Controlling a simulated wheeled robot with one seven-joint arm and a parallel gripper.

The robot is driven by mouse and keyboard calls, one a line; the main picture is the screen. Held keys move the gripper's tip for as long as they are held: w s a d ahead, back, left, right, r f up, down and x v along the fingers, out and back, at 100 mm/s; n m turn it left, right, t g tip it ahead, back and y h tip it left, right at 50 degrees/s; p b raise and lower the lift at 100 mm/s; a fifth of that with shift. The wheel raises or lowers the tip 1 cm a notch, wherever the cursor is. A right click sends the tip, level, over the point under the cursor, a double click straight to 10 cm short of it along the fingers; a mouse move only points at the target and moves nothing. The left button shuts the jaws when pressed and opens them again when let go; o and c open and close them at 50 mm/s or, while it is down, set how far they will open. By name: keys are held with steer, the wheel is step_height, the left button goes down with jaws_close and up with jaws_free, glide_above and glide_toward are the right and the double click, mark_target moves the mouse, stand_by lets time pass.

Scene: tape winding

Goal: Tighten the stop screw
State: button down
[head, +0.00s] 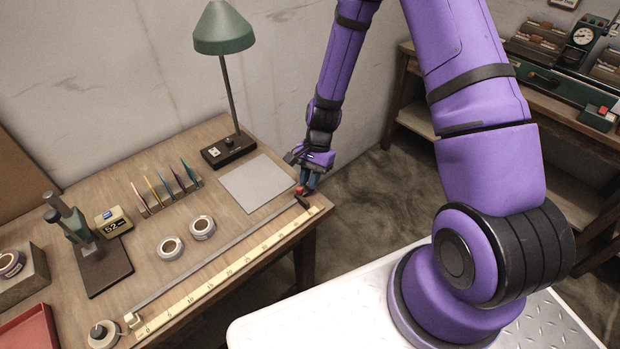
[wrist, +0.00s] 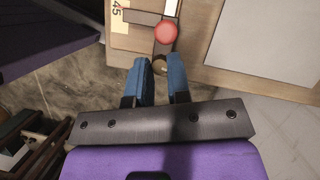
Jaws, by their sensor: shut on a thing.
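In the wrist view, the stop (wrist: 163,47) is a dark block across the end of the pale rail (wrist: 170,6), with a round red knob (wrist: 166,31) on top. A small brass-coloured round end, the stop screw (wrist: 160,66), sticks out of the stop's near side. My gripper (wrist: 160,64) has its two blue fingers on either side of this screw and is shut on it. In the head view, my gripper (head: 308,181) reaches down at the bench's right end, beside the red knob (head: 300,190). The screw is hidden there, and its tightness cannot be told.
The wooden bench (head: 225,150) carries a long scale (head: 225,272) along the rail, a grey mat (head: 257,182), two tape rolls (head: 202,227), a rack of coloured strips (head: 165,188), a green lamp (head: 223,30) and a "52" display (head: 114,222). Open floor lies right of the bench.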

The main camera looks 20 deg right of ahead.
steer(key=c, duration=1.1)
jaws_free()
steer(key=v, duration=1)
steer(key=shift+d+r, duration=0.1)
steer(key=shift+r, duration=0.3)
